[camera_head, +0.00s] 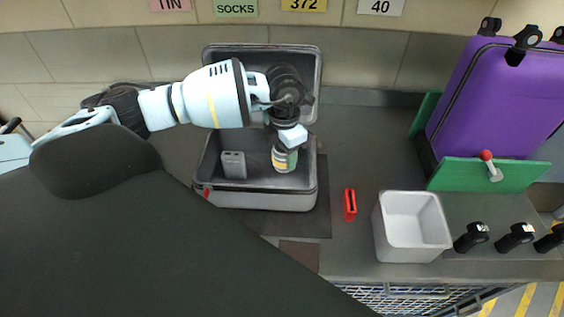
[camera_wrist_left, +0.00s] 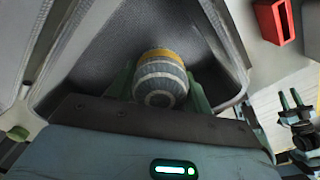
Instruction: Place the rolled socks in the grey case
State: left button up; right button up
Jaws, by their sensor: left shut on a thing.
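The grey case (camera_head: 259,201) lies open on the counter, with its lid (camera_head: 313,82) raised at the back. The rolled socks (camera_head: 281,162), striped grey with a yellow band, are inside the case outline at its right part. They also show in the left wrist view (camera_wrist_left: 160,80), between the green fingers. My left gripper (camera_head: 287,150) reaches down into the case and is shut on the rolled socks. Whether the socks touch the case floor I cannot tell.
A grey box-shaped item (camera_head: 233,165) stands in the case's left part. A red object (camera_head: 350,204) and an empty white bin (camera_head: 412,225) are to the right. A purple suitcase (camera_head: 497,105) stands by green panels (camera_head: 487,175). Black knobs (camera_head: 514,237) line the right front.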

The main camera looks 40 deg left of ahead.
aim_at(284, 167)
pick_arm(q)
jog(key=shift+f, duration=2.45)
jog(key=shift+f, duration=0.2)
jog(key=o, duration=1)
jog(key=shift+c, duration=0.2)
notch_tip(284, 167, up, 12)
jog(key=shift+r, duration=0.25)
